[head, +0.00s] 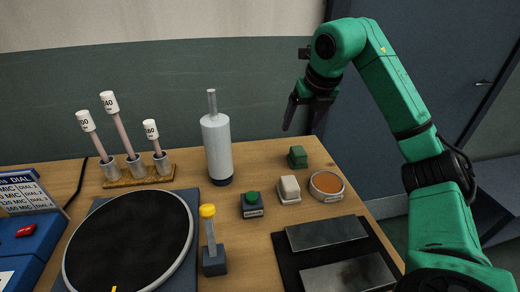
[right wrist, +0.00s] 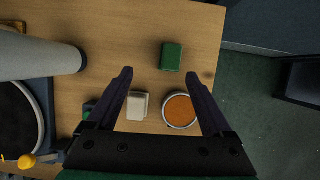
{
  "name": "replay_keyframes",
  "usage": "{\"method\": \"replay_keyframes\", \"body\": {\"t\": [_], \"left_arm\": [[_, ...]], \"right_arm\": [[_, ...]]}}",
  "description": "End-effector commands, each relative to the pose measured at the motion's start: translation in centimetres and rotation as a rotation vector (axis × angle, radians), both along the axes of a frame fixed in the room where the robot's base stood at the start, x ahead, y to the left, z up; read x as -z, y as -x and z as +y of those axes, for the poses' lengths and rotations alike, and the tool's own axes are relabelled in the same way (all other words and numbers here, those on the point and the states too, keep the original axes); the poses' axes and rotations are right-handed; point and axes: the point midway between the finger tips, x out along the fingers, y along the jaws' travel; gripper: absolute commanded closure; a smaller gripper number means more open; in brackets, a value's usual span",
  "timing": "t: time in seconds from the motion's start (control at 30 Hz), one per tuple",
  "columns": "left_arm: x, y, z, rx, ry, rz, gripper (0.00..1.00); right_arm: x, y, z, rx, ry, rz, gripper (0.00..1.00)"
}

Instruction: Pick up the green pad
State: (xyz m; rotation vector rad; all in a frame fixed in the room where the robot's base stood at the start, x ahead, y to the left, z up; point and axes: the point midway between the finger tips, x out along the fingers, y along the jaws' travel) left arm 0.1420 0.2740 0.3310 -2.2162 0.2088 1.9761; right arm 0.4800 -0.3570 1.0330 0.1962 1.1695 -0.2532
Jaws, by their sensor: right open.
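The green pad (head: 297,157) is a small dark green block on the wooden table near its back right edge. It also shows in the right wrist view (right wrist: 171,57), just beyond the fingertips and between their lines. My right gripper (head: 301,122) is open and empty, pointing down in the air above the back right part of the table. In the right wrist view the two dark fingers of the gripper (right wrist: 160,74) are spread wide. The gripper appears apart from the pad. My left gripper is out of view.
A white block (head: 289,188) and a round dish of orange material (head: 326,185) stand in front of the pad. A white bottle (head: 217,146) stands to the left. A green-button box (head: 252,204) and a yellow-knobbed lever (head: 210,235) are nearer. The table ends close right of the pad.

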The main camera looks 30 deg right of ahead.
Motion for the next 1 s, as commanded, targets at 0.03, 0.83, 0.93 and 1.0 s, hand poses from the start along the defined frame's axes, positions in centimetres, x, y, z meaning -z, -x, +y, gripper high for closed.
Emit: {"method": "replay_keyframes", "body": {"t": [0.03,0.83,0.93,1.0], "left_arm": [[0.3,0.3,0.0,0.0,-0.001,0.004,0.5],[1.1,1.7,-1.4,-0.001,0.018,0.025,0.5],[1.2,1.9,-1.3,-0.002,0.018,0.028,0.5],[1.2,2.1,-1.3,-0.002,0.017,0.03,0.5]], "right_arm": [[0.2,0.5,-0.9,0.032,0.026,0.012,0.15],[13.3,-4.6,-2.8,0.035,0.028,0.018,0.15],[13.3,-4.6,-2.8,0.035,0.028,0.017,0.15],[13.3,-4.6,-2.8,0.035,0.028,0.017,0.15]]}}
